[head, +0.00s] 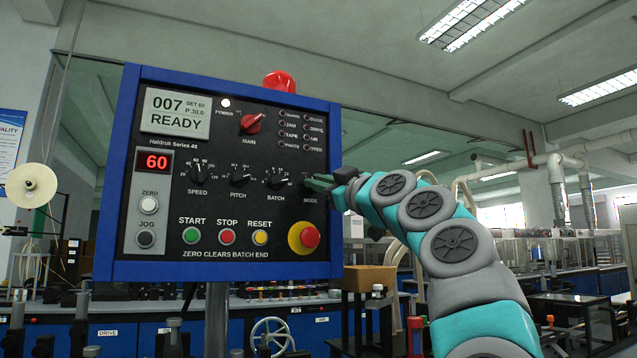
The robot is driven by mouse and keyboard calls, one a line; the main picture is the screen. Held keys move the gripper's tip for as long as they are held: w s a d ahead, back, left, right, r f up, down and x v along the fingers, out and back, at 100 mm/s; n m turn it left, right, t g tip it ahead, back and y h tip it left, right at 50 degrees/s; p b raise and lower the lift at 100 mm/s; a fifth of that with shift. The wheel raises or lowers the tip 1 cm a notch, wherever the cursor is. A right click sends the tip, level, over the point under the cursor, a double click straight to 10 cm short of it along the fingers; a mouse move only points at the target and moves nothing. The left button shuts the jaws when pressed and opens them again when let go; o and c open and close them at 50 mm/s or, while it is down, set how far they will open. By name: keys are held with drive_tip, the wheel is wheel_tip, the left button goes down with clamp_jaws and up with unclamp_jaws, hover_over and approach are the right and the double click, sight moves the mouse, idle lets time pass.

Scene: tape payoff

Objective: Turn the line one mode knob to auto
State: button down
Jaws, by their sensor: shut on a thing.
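A dark control panel (187,255) in a blue frame (210,271) fills the left and middle of the head view. The mode knob is at the right end of its knob row, above the label MODE (310,197). My gripper (317,185) reaches in from the right and is shut on the mode knob. The fingers cover the knob, so its pointer and the position marks cannot be read. The display (177,112) reads 007 and READY.
The red emergency stop (310,236) sits just below my gripper. Batch (276,183), pitch (240,181) and speed (198,175) knobs lie to the left. A red main switch (251,123) is above. A red beacon (279,82) tops the panel.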

drive_tip(key=shift+f, duration=0.1)
drive_tip(key=c, duration=0.9)
unclamp_jaws()
drive_tip(key=shift+w, duration=0.1)
drive_tip(key=shift+b+v, duration=1.8)
drive_tip(key=shift+v, duration=2.1)
